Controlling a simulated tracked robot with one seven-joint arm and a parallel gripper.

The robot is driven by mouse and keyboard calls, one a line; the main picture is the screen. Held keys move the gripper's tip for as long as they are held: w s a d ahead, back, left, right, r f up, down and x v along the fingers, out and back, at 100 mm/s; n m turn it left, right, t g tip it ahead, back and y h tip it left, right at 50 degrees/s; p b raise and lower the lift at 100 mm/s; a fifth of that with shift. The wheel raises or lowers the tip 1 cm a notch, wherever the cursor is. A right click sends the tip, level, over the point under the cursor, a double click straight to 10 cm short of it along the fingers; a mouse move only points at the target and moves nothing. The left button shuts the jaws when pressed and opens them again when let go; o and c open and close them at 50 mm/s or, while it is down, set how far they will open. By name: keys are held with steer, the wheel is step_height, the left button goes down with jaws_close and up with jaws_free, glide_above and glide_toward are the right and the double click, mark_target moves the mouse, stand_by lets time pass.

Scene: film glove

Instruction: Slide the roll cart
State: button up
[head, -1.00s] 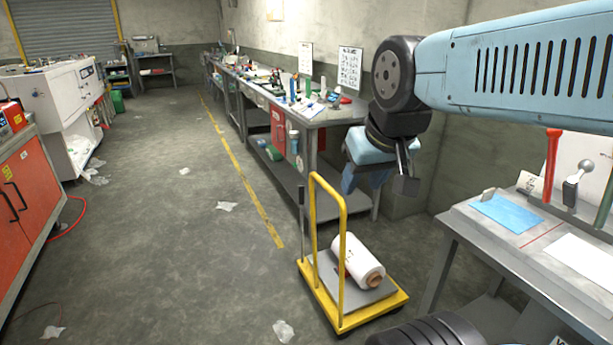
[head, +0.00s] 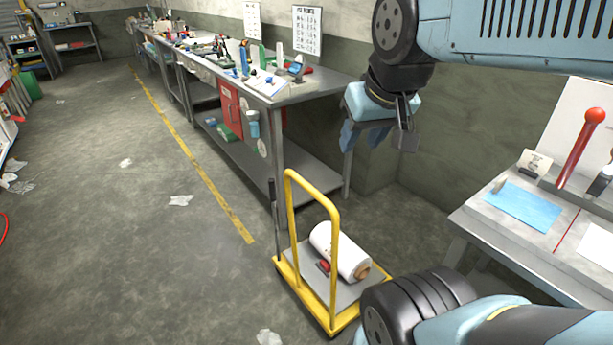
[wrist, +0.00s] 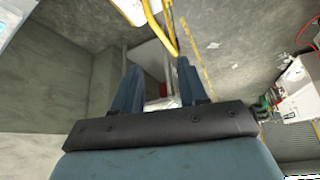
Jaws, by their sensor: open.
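The roll cart (head: 344,319) stands on the floor at the lower middle of the head view. It has a yellow frame, a grey deck and a tall yellow hoop handle. A white roll (head: 338,250) lies on its deck, with a small red item (head: 324,266) beside it. A dark upright lever rises at its left side. My gripper (head: 363,137) hangs above and beyond the cart, pointing down, open and empty, apart from the handle. In the wrist view my gripper (wrist: 158,85) shows two spread blue fingers, with a yellow bar (wrist: 160,28) beyond them at the top.
A long grey workbench (head: 312,88) with tools and a lower shelf stands behind the cart. A second bench (head: 470,215) with a blue sheet stands at right. The floor left of the cart is open, with a yellow line (head: 190,150) and scraps of litter (head: 181,200).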

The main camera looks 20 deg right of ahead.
steer(key=shift+a, duration=0.2)
steer(key=shift+o, duration=0.8)
steer(key=shift+w+f, duration=0.1)
steer(key=shift+f, duration=0.05)
steer(key=w+f+g+h, duration=0.75)
steer(key=w+f, duration=0.65)
steer(key=f, duration=0.2)
steer(key=w+a+f+n+t+h, duration=0.2)
steer(key=w+a+f+t+h, duration=0.3)
steer(key=f, duration=0.4)
steer(key=w+a+f+n+t+h, duration=0.25)
steer(key=w+a+f+h, duration=0.35)
steer(key=f, duration=0.3)
steer(key=w+d+r, duration=0.1)
steer(key=w+d, duration=0.1)
steer(key=d, duration=0.4)
steer(key=w+d+r+t, duration=0.1)
steer(key=d+r, duration=0.1)
steer(key=d, duration=0.4)
steer(key=shift+w+d+m, duration=0.35)
steer(key=shift+h, duration=0.25)
steer(key=shift+c, duration=0.4)
